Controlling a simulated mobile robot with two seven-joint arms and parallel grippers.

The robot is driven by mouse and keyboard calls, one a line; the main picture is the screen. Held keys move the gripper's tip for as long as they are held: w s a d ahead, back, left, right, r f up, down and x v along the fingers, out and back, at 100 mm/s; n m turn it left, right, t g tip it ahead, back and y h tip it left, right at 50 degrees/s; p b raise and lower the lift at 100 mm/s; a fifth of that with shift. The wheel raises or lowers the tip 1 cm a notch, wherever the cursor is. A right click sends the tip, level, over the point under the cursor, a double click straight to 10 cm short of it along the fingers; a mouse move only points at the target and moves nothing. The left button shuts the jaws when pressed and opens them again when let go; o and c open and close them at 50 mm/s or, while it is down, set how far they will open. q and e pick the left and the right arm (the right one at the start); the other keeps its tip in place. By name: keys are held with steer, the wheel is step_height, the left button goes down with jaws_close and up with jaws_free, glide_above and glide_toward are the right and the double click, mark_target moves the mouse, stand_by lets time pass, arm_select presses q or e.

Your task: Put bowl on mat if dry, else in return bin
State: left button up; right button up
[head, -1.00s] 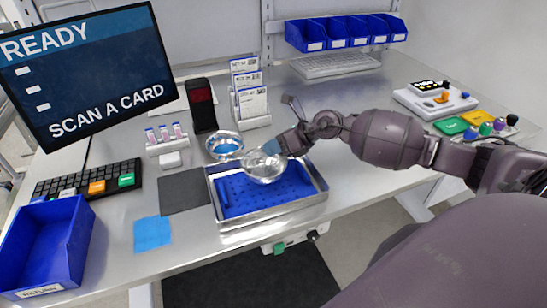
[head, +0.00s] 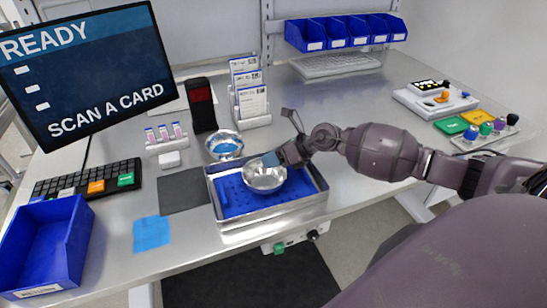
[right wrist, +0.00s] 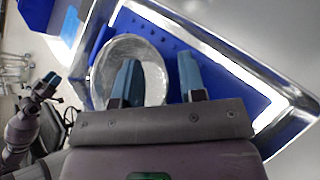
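A shiny metal bowl (head: 264,180) sits level in the metal tray (head: 237,224) with a perforated blue bottom. My right gripper (head: 270,159) is at its back-right rim. In the right wrist view the fingers (right wrist: 160,78) are apart, one over the inside of the bowl (right wrist: 150,62) and one outside it, with visible gaps to the rim. I cannot tell whether the bowl is wet. A dark grey mat (head: 183,190) lies empty left of the tray. A blue bin (head: 75,240) stands front left, its label too small to read. My left gripper (right wrist: 50,80) shows small in the right wrist view.
A second metal bowl with blue contents (head: 224,145) stands behind the tray. A blue cloth square (head: 152,233) lies in front of the mat. A keyboard (head: 85,180), card rack (head: 250,95) and card reader (head: 202,105) stand around.

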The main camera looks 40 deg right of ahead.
steer(key=shift+r, duration=0.2)
steer(key=v, duration=1.2)
steer(key=shift+f, duration=0.1)
stand_by(0.3)
